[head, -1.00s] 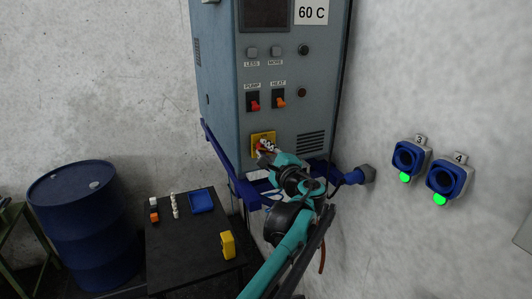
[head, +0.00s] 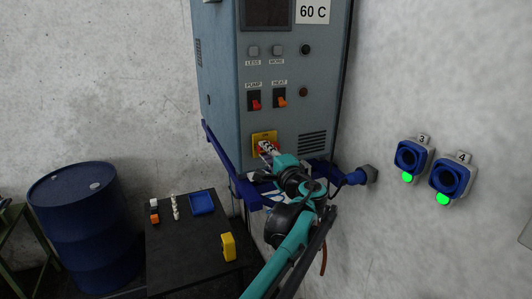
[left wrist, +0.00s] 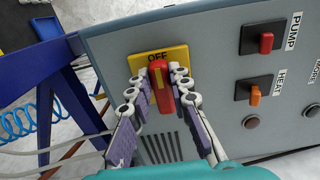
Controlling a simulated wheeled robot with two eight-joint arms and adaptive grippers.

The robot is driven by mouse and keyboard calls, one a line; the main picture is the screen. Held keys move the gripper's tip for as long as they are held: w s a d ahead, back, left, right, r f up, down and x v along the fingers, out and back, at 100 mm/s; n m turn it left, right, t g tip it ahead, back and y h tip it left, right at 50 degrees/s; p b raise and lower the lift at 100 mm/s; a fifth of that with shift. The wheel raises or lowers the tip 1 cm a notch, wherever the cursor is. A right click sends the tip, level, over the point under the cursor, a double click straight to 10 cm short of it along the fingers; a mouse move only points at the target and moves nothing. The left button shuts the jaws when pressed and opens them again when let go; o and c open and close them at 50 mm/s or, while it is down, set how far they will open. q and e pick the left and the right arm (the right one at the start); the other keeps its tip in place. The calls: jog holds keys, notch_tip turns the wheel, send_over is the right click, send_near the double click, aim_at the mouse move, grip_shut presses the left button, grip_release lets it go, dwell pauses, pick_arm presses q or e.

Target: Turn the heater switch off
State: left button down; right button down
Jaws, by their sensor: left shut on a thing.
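The heater cabinet (head: 222,95) stands against the wall. Low on its front is a yellow plate (head: 264,135), also visible in the left wrist view (left wrist: 178,56), where it reads OFF. A red switch handle (left wrist: 161,88) is mounted on the plate. My left gripper (head: 266,148) is at the plate. In the left wrist view its fingers (left wrist: 165,75) are shut on the red handle, one on each side. The handle's upper end is near the OFF word there. The orange HEAT rocker (head: 280,101) and red PUMP rocker (head: 255,103) are above, untouched. My right gripper is out of view.
Blue frame bars (head: 226,170) run around the cabinet's lower part. A blue drum (head: 78,230) stands at the left. A black table (head: 185,258) holds a blue tray (head: 202,203) and a yellow object (head: 228,246). Two blue sockets (head: 411,157) with green lights are on the right wall.

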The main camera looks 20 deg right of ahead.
pick_arm(q)
jog(key=shift+f, duration=0.1)
jog(key=c, duration=1.4)
grip_release()
jog(key=s+d, duration=0.1)
jog(key=s, duration=1.1)
